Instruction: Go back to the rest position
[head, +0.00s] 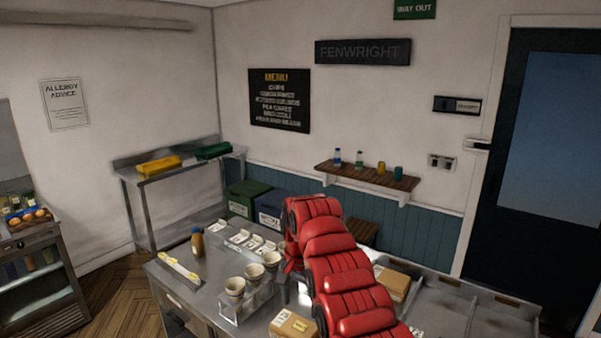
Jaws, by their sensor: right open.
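My right arm, in red padded segments, reaches up across the middle of the head view over the steel counter (205,285). My right gripper (290,284) hangs at its far end, pointing down beside the cups, largely hidden by the arm. It is open, and I see nothing held in it. My left gripper is not in view.
The counter holds several paper cups (234,287) in a rack, a brown bottle (197,242), a strip with yellow pieces (181,270) and cardboard boxes (293,326). Bins (270,208) stand behind. A wall shelf (367,177) holds small bottles. Wooden floor (120,300) is clear at left.

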